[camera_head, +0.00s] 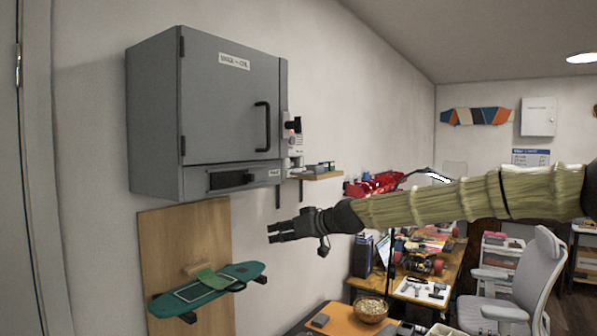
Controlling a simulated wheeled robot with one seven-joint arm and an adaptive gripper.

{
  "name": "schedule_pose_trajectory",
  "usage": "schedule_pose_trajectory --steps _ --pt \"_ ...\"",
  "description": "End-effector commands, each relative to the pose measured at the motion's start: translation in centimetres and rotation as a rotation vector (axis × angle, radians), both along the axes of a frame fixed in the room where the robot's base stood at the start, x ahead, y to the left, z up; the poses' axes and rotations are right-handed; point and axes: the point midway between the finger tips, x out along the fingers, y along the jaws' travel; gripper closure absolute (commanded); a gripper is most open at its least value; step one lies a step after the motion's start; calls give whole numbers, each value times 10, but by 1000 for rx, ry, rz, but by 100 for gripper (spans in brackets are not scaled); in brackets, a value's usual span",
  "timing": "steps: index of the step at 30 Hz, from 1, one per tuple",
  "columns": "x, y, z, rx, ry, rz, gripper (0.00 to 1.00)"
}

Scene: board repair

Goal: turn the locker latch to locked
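A grey locker (228,100) hangs on the left wall with its door shut. Its door carries a label and a black bar handle (263,127). A black knob-like part (293,125) shows at the locker's right edge; I cannot tell whether it is the latch or which way it is turned. A small white locker (538,117) hangs on the far wall, too small to make out a latch. My gripper (275,232) is in mid-air below the grey locker's right side, pointing left. Its fingers look apart with nothing between them. It touches neither locker.
A small shelf (318,175) with small items sticks out right of the grey locker. Below, a green skateboard deck (210,290) rests on a wall bracket. A bowl (370,309) stands on an orange table. A cluttered workbench and a grey chair (515,290) are at the right.

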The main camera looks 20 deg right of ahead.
Motion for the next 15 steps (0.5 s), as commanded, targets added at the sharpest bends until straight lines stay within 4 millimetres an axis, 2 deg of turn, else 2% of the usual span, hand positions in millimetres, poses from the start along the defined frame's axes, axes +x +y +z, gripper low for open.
schedule_pose_trajectory --steps 1,3,6,10,12,15 --pt "0 -18 53 15 -65 4 70" --pt "-5 -40 112 25 -143 16 70" --pt "-18 -69 186 36 -243 29 70" --pt "-37 -101 255 44 -340 41 70" --pt "-46 -112 278 46 -376 46 70" --pt "-54 -122 298 48 -404 48 70"
